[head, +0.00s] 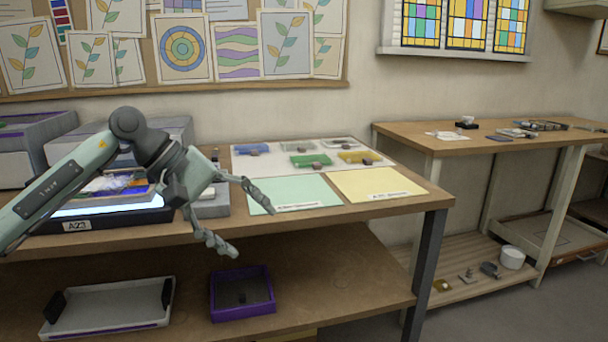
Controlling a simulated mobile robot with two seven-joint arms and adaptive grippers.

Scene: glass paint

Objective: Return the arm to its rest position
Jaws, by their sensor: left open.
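My left arm comes in from the left over the workbench (395,207). Its gripper (252,224) is open and empty, with its fingers spread toward the bench's front edge. One fingertip shows over the green sheet (300,192), the other lower, over the front edge. I cannot tell how high the fingers are above the bench. My right arm and gripper are not in view.
A lit light box (120,208) labelled A23 lies behind my left arm. A yellow sheet (375,184) and a white sheet (245,162) with several coloured glass pieces lie right. A purple tray (242,309) and a white tray (108,303) sit on the lower shelf.

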